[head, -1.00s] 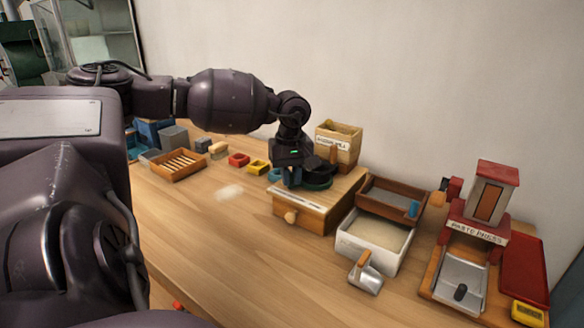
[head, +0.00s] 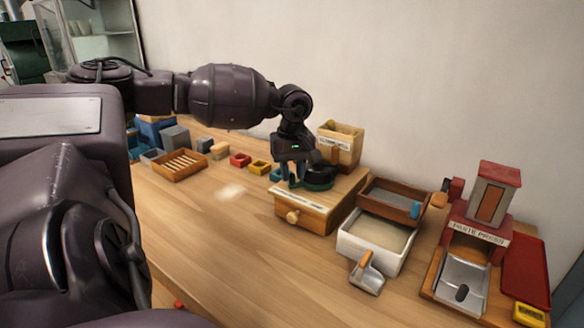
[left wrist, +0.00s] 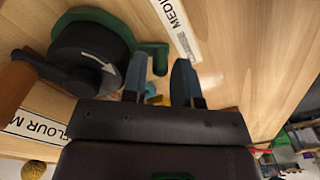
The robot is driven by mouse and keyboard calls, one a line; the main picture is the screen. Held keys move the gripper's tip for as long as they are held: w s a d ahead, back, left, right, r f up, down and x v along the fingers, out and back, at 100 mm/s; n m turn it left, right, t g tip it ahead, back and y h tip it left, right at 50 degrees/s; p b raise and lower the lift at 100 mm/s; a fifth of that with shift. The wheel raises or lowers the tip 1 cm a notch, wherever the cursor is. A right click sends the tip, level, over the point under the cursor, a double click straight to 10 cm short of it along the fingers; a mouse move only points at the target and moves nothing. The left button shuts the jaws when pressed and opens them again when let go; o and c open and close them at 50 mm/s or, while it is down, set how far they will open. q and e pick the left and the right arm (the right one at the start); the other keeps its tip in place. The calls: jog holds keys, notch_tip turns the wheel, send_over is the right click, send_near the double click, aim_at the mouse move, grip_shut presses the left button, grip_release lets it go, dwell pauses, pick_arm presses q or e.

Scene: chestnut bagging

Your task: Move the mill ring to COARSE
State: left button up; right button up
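The mill is a wooden box with a drawer knob (head: 292,216) and a hopper (head: 341,146) behind it. Its green ring (head: 321,186) lies on top around a dark round part; in the left wrist view the ring's green tab (left wrist: 157,54) sticks out to the right. My left gripper (head: 287,181) points down over the mill top. Its two blue fingers (left wrist: 162,75) are apart, with the tab's end near and partly behind the left finger; I cannot tell whether they touch. A label starting "MEDI" (left wrist: 178,28) lies beyond the tab. COARSE is not readable. My right gripper is out of view.
A dark crank with a wooden handle (left wrist: 14,88) lies close to my left gripper. A white bin (head: 354,252) with a wooden tray (head: 376,193) and a scoop (head: 367,274) stand right of the mill. A red press (head: 480,233) is farther right. The front table is clear.

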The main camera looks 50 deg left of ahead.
pick_arm(q)
notch_tip(320, 180, up, 10)
jog(key=shift+f, duration=0.2)
